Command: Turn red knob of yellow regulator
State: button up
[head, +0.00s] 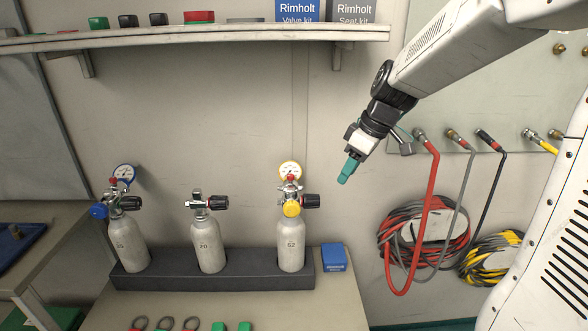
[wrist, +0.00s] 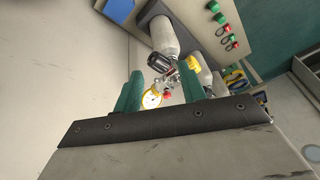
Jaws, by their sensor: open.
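The yellow regulator (head: 291,209) sits on the right-hand grey cylinder, marked 52, with a yellow-rimmed gauge (head: 290,171) above it. Its small red knob (head: 290,179) is just below the gauge and partly blends with it. A black handwheel (head: 312,201) sticks out to the right. My gripper (head: 346,172) has teal fingers and is up and to the right of the regulator, apart from it. In the wrist view the gripper (wrist: 160,78) is open and empty; the red knob (wrist: 168,94) and yellow gauge (wrist: 152,99) show between the fingers, farther off.
A blue regulator (head: 99,211) is on the left cylinder; the middle cylinder (head: 208,247) has only a valve. All stand in a dark rack (head: 190,283). A blue box (head: 334,257) is right of it. A shelf (head: 190,36) runs above; hoses (head: 428,215) hang at the right.

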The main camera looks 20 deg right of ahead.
jog(key=w+n, duration=0.1)
jog(key=w, duration=0.2)
send_over(291, 175)
jog(key=s+d, duration=0.2)
jog(key=f, duration=0.2)
jog(key=w+a+f, duration=0.1)
jog(key=shift+f+n+t, duration=0.3)
jog(key=shift+f, duration=0.05)
jog(key=shift+w+a+f, duration=0.15)
jog(key=shift+a+f, duration=0.05)
jog(key=shift+f, duration=0.4)
grip_shut()
